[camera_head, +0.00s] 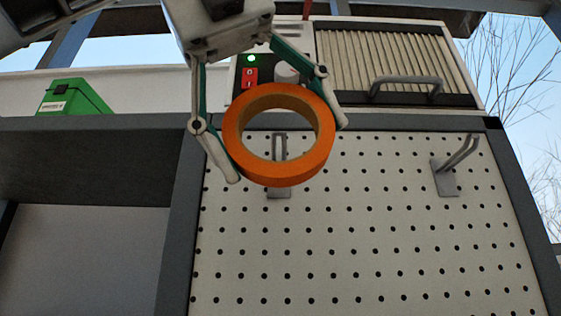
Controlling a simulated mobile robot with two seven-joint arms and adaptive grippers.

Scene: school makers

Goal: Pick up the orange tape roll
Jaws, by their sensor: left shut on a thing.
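The orange tape roll (317,153) is in the upper middle of the head view, in front of a white pegboard. My left gripper (284,144) comes down from the top and is shut on the roll, with one finger at its left side and the other at its upper right. The roll's open ring faces me, and a grey hook (279,192) on the pegboard shows through and below it. I cannot tell whether the roll touches that hook. My right gripper is not in view.
A second grey hook (447,180) sticks out of the pegboard (370,240) at the right. Above, a machine with a slatted front (385,62), a handle and red buttons stands on the ledge. A green box (75,98) is at the left. The lower pegboard is bare.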

